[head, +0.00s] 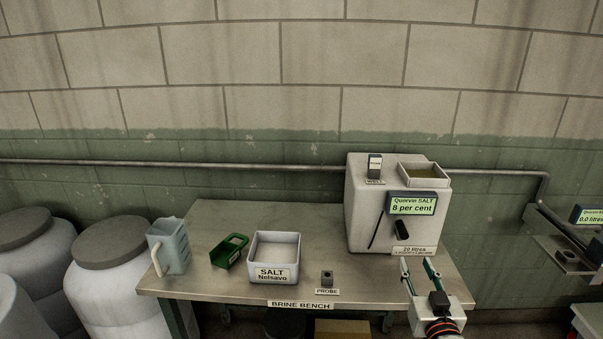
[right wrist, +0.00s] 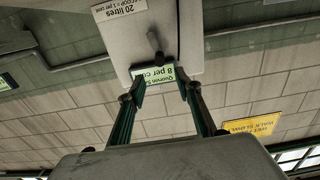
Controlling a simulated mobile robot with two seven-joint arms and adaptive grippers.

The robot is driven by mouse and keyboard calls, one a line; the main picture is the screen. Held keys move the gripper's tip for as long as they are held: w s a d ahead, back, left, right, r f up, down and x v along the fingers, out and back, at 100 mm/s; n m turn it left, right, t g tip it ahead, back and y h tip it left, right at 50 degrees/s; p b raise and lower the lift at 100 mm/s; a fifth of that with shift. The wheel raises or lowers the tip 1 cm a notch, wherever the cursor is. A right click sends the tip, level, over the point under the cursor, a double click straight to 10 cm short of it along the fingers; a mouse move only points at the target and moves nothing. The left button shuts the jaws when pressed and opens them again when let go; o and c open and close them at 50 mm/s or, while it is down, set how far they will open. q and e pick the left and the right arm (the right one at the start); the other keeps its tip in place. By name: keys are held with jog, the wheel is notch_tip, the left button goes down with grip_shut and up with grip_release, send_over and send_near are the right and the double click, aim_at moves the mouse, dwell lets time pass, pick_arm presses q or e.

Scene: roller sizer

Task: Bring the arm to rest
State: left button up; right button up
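My right gripper (head: 417,270) is in front of the white brine tank (head: 372,221), over the front right part of the bench (head: 215,220). Its two fingers stand apart with nothing between them, and it looks clear of the tank. In the right wrist view the open fingers (right wrist: 162,92) frame the tank's display (right wrist: 153,78), and the tank (right wrist: 140,35) shows upside down. In the head view the display (head: 413,204) reads "Quorvin SALT 8 per cent". My left gripper is in neither view.
On the bench stand a clear jug (head: 172,247), a green scoop (head: 229,250), a salt tub (head: 274,257) and a small probe holder (head: 327,278). White barrels (head: 112,280) stand at left. Another display (head: 588,214) is at far right. A pipe (head: 270,165) runs along the wall.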

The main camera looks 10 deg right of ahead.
jog(key=s+a+f+n+g+y, duration=0.3)
jog(key=s+a+f, duration=0.5)
jog(key=s+f, duration=0.3)
jog(key=s+a+f+n+g+y, duration=0.3)
jog(key=s+a+f, duration=0.5)
jog(key=s+f, duration=0.4)
notch_tip(320, 180, down, 5)
jog(key=shift+a+f+n+g, duration=0.2)
jog(key=shift+n+g, duration=0.1)
jog(key=shift+g, duration=0.3)
jog(key=shift+r, duration=0.1)
